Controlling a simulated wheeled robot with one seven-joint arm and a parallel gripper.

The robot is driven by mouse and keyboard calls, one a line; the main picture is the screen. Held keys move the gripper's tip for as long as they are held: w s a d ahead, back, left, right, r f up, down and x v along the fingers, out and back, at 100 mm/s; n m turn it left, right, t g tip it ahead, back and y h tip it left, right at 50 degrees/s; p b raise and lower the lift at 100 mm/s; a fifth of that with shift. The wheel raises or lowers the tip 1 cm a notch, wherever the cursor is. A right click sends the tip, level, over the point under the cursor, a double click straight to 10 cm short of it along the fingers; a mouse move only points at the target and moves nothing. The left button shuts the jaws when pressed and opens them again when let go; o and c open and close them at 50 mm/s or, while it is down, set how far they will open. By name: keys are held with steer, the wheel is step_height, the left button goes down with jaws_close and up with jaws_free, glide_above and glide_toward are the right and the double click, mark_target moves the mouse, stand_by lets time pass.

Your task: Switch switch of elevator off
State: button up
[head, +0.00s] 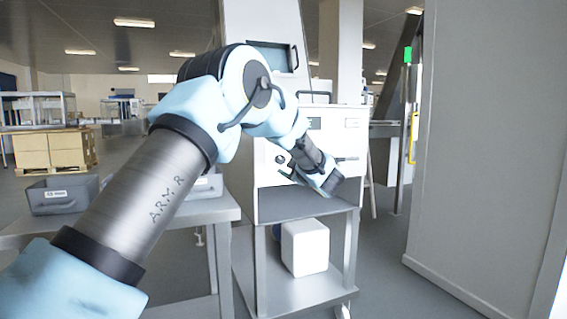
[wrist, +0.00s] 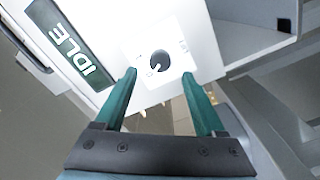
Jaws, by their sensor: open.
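In the wrist view a black rotary switch (wrist: 160,62) with a pale pointer sits on a white plate on the machine's panel. The markings around it are too small to read. A green display reading IDLE (wrist: 75,45) is to its left. My gripper (wrist: 158,77) is open, with its two green fingers apart. In the picture the switch lies between the fingertips; contact is not visible. In the head view my gripper (head: 329,184) is at the front of the white machine (head: 268,185), and its fingers are hard to make out. A dark round knob (head: 280,160) shows left of it.
The machine stands on a metal table (head: 345,218) with a white container (head: 305,248) on the lower shelf. A grey bin (head: 62,197) stands on the left table. A large grey wall (head: 480,140) stands to the right. Grey floor lies between.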

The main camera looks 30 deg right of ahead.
steer(key=s, duration=0.6)
steer(key=shift+a, duration=0.45)
